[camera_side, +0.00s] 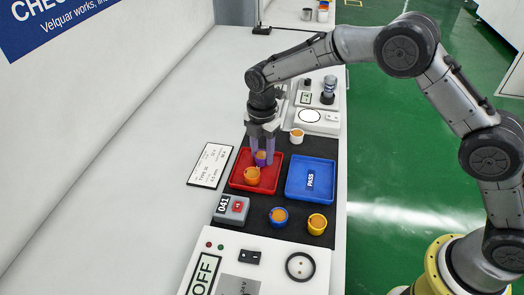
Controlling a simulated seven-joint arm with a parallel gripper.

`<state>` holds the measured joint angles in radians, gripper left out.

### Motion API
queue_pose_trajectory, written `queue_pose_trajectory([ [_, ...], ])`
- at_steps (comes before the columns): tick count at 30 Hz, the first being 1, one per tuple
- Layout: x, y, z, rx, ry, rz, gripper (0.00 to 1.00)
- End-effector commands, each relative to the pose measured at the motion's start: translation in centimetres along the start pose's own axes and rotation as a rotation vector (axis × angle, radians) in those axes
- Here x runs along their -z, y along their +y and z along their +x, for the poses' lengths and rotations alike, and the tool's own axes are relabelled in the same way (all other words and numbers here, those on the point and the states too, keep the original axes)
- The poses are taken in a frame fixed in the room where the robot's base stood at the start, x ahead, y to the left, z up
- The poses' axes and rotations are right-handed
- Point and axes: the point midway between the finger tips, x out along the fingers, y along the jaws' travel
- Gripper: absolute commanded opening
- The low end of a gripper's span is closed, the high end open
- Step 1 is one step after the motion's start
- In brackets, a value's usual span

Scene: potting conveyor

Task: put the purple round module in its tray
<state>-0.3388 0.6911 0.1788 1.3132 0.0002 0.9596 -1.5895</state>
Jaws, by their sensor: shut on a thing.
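My gripper (262,157) points down over the far part of the red tray (236,182). It is shut on the purple round module (261,161), which has an orange top and sits between the pale purple fingers. The fingers hide part of the module. I cannot tell whether its underside touches the tray floor. An orange round module (252,177) stands in the same red tray, just nearer the camera. The blue tray (297,198) to the right has a PASS label and holds no module.
A blue module (278,217) and a yellow module (317,224) stand on the dark belt (259,229) in front of the trays. A white module (297,136) stands behind. A grey box marked 041 (231,209) and a printed card (211,166) are at the left.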

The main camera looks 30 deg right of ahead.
Motion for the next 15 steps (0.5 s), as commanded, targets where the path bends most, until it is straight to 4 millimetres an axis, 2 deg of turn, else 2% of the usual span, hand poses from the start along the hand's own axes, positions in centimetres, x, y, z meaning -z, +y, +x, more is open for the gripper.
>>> queue_pose_trajectory([
  [8,0.00,0.00,0.27,0.000,0.000,0.000,0.00],
  [9,0.00,0.01,0.23,-0.001,0.000,0.000,0.54],
  [13,0.00,0.01,0.22,-0.001,0.000,0.000,0.77],
  [15,0.00,0.01,0.21,-0.001,0.000,0.000,0.77],
])
